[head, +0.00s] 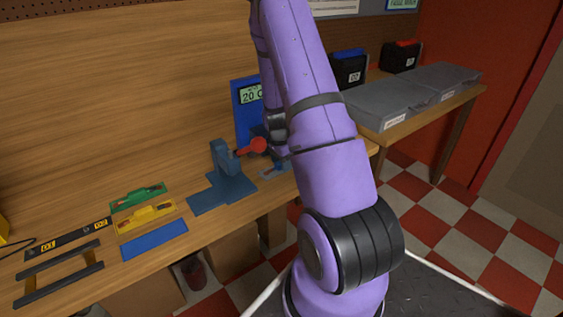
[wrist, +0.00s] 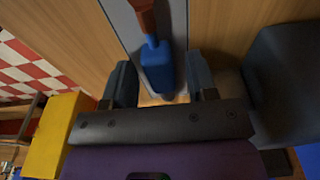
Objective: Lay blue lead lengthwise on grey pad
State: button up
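The blue lead (wrist: 158,68), a blue block joined to a dark red part (wrist: 143,14), lies lengthwise along the grey pad (wrist: 180,22) in the wrist view. My gripper (wrist: 160,85) is open, with one dark finger on each side of the blue block. A gap shows on the right side; on the left the finger is very close, and I cannot tell if it touches. In the head view the grey pad (head: 265,174) is partly visible beside my arm, which hides most of the gripper and lead.
A blue stand with a red-knobbed lever (head: 228,182) is left of the pad. Green (head: 137,199) and yellow (head: 147,215) trays, a blue strip (head: 154,240) and black bars lie further left. A blue display panel (head: 248,110) stands behind. Grey cases (head: 410,95) are right.

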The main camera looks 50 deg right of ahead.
aim_at(278, 163)
jog(key=a+r+n+t, duration=0.15)
jog(key=a+r, duration=0.35)
jog(key=r, duration=0.6)
jog(key=a+r+n, duration=0.3)
jog(key=a+r, duration=0.2)
jog(key=r, duration=0.6)
jog(key=s+a+r+n+t+y, duration=0.1)
jog(key=s+a+r+n, duration=0.15)
jog(key=a+r, duration=0.25)
jog(key=s+a+r+n+t, duration=0.1)
jog(key=a+r+n, duration=0.2)
jog(key=a+r, duration=0.1)
jog(key=s+a+r+n+t, duration=0.1)
jog(key=s+a+r+n, duration=0.3)
jog(key=s+a+n, duration=0.1)
jog(key=s+a+r+n+t, duration=0.1)
jog(key=s+a+r+n, duration=0.2)
jog(key=s, duration=0.7)
jog(key=a+n, duration=0.2)
jog(key=a, duration=0.2)
jog(key=shift+r+n, duration=0.4)
jog(key=shift+d, duration=0.15)
